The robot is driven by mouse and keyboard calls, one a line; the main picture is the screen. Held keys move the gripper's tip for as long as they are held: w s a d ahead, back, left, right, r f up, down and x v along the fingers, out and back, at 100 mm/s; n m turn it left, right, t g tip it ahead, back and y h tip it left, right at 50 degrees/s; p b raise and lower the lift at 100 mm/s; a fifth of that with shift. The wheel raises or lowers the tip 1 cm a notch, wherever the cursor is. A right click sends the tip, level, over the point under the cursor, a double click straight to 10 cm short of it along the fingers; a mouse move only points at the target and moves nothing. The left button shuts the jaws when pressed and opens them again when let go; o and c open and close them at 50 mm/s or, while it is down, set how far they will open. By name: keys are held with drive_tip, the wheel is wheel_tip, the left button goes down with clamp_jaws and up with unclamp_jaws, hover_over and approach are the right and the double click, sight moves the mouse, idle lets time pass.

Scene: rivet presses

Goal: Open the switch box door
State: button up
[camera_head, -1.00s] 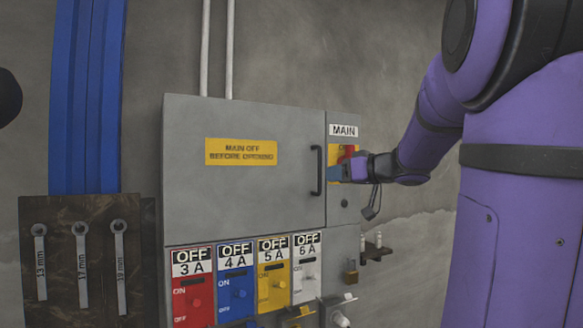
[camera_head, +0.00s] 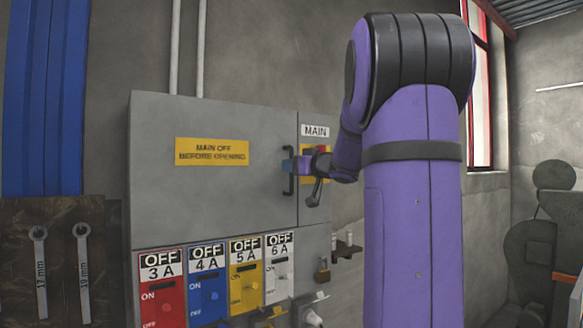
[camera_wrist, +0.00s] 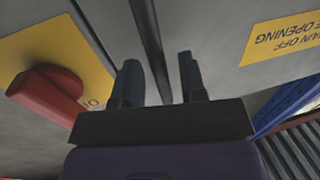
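The grey switch box door (camera_head: 215,200) is closed and carries a yellow "MAIN OFF BEFORE OPENING" label (camera_head: 212,151), seen also in the wrist view (camera_wrist: 285,38). Its black vertical handle (camera_head: 288,182) is at the door's right edge. My gripper (camera_head: 292,165) is at the handle in the head view. In the wrist view my gripper (camera_wrist: 160,80) has its two fingers spread apart, with a dark bar, apparently the handle (camera_wrist: 150,45), running between them. Contact cannot be told. The red MAIN switch (camera_wrist: 48,92) on its yellow plate is just beside the fingers.
Below the door are red (camera_head: 162,295), blue (camera_head: 208,290), yellow (camera_head: 245,285) and white (camera_head: 279,275) breaker switches reading OFF. A padlock (camera_head: 322,270) hangs at lower right. Wrenches hang on a dark board (camera_head: 62,265) at left. Conduits rise above the box.

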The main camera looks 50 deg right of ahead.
drive_tip(key=shift+w, duration=0.45)
clamp_jaws()
drive_tip(key=shift+s, duration=0.1)
